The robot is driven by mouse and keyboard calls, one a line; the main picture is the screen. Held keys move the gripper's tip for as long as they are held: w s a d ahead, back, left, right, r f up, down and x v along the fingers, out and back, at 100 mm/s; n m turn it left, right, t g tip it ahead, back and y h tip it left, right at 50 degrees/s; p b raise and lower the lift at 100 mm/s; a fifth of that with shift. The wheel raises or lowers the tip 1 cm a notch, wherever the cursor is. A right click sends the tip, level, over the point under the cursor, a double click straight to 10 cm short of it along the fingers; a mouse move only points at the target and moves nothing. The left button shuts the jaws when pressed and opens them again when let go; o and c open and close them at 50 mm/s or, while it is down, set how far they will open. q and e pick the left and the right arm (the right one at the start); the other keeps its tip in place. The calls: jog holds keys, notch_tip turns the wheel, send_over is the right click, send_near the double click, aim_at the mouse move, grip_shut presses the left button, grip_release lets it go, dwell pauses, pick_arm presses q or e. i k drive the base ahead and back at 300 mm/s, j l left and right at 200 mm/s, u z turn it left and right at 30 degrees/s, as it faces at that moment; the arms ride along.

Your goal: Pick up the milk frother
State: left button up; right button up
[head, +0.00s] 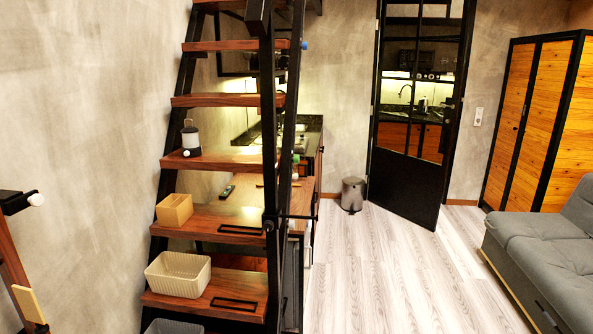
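The milk frother (191,138) looks like a small pale grey jug with a dark base and a thin handle on top. It stands upright on a wooden stair tread (220,158) of the black-framed staircase, near the tread's left end. Nothing covers it from this side. Neither of my grippers shows in the head view.
Lower treads hold a wooden box (174,210), a cream basket (178,274) and a small dark item (227,191). The black stair rail (269,130) stands right of the frother. A bin (352,194) and grey sofa (545,250) flank clear floor (400,270).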

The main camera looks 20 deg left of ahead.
aim_at(295, 175)
jog(key=i+l+u, duration=0.1)
jog(key=u, duration=0.5)
jog(key=i+l+u, duration=0.15)
jog(key=l, duration=0.2)
jog(key=i+l+u, duration=0.1)
jog(key=i+l, duration=0.15)
jog(key=i+l+u, duration=0.15)
jog(key=l, duration=0.35)
jog(key=i+l+u, duration=0.1)
jog(key=l, duration=0.3)
jog(key=i+l+u, duration=0.15)
jog(key=l, duration=0.25)
jog(key=i+l, duration=0.15)
jog(key=l, duration=0.15)
jog(key=i+l, duration=0.15)
jog(key=l, duration=0.15)
jog(key=u, duration=0.25)
jog(key=i+l+u, duration=0.3)
jog(key=l+u, duration=0.25)
jog(key=l, duration=0.15)
jog(key=i+l+u, duration=0.3)
jog(key=l, duration=0.15)
jog(key=k, duration=0.1)
